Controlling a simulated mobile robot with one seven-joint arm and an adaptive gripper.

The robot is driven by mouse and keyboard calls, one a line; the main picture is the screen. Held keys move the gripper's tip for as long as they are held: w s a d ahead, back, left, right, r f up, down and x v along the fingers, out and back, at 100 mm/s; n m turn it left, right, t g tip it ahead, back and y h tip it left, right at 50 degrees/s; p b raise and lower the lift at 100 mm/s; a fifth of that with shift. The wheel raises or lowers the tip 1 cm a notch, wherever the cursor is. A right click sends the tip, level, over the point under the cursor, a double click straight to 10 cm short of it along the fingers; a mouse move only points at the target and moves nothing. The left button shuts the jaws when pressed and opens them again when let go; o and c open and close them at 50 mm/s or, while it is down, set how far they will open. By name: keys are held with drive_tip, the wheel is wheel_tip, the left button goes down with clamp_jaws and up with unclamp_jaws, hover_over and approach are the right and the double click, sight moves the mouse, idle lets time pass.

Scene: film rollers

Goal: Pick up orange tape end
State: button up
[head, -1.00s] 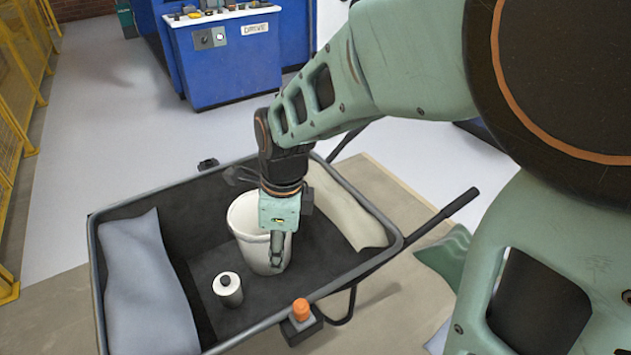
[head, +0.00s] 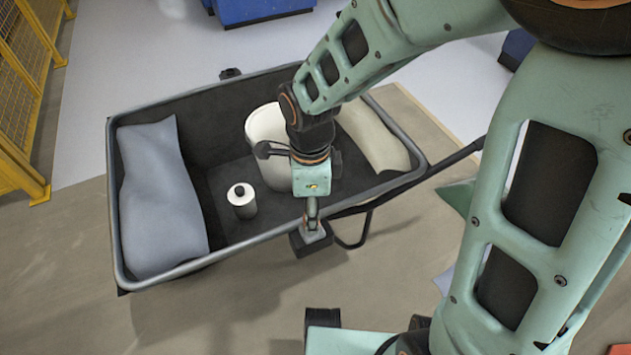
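My gripper (head: 311,222) hangs nearly straight down at the front rim of the grey cart, right over the small dark block (head: 303,247) fixed outside that rim. The orange tape end, which stood on this block earlier, does not show now; my gripper covers that spot. The fingers appear as one narrow edge-on shape, so I cannot tell whether they are open, shut or touching the orange piece.
Yellow fencing (head: 22,150) stands left.

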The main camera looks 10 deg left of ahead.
drive_tip(key=f, duration=0.1)
drive_tip(key=f+b, duration=0.1)
drive_tip(key=f, duration=0.2)
drive_tip(key=shift+w+f+b, duration=0.25)
drive_tip(key=shift+w+b, duration=0.05)
drive_tip(key=shift+r, duration=0.1)
clamp_jaws()
